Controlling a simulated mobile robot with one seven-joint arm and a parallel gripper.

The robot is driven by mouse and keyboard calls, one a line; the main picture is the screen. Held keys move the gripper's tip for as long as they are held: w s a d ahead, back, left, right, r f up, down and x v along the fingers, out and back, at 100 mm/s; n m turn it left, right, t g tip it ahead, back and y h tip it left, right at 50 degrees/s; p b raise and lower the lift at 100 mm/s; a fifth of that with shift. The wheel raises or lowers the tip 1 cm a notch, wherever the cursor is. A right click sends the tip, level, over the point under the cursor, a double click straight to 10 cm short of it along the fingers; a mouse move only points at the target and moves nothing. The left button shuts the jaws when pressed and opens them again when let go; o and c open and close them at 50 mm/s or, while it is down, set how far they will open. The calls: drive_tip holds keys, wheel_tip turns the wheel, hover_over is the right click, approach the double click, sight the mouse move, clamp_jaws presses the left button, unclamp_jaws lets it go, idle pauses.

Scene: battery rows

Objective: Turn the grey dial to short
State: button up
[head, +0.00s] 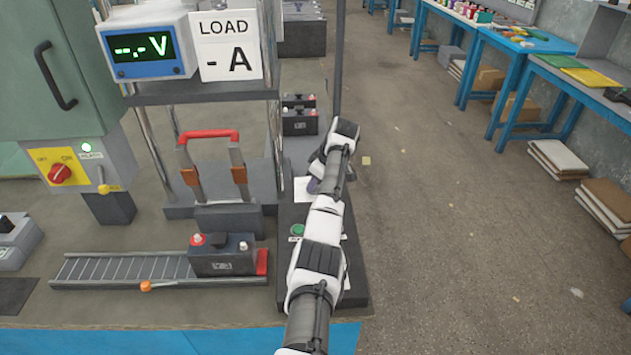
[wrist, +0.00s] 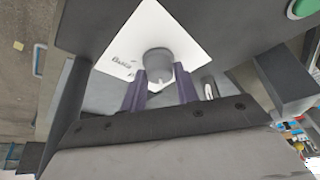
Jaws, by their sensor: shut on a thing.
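The grey dial (wrist: 158,58) is a short round knob on a white label plate (wrist: 125,45) with partly readable lettering. In the wrist view my gripper (wrist: 160,82) has its two purple fingers on either side of the dial, shut on it. The fingers cover part of the label, and I cannot tell which marking the dial points to.
A green button (wrist: 304,7) is on the same box, also in the head view (head: 297,230). A battery (head: 222,256) sits on a roller track (head: 120,268). A meter (head: 146,46) reads dashes and V.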

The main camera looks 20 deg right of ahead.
drive_tip(key=o, duration=1)
drive_tip(key=shift+c, duration=0.2)
drive_tip(key=b+v, duration=0.2)
drive_tip(key=v, duration=1.1)
drive_tip(key=shift+d+r, duration=0.15)
drive_tip(key=shift+r, duration=0.2)
drive_tip(key=shift+s, duration=0.1)
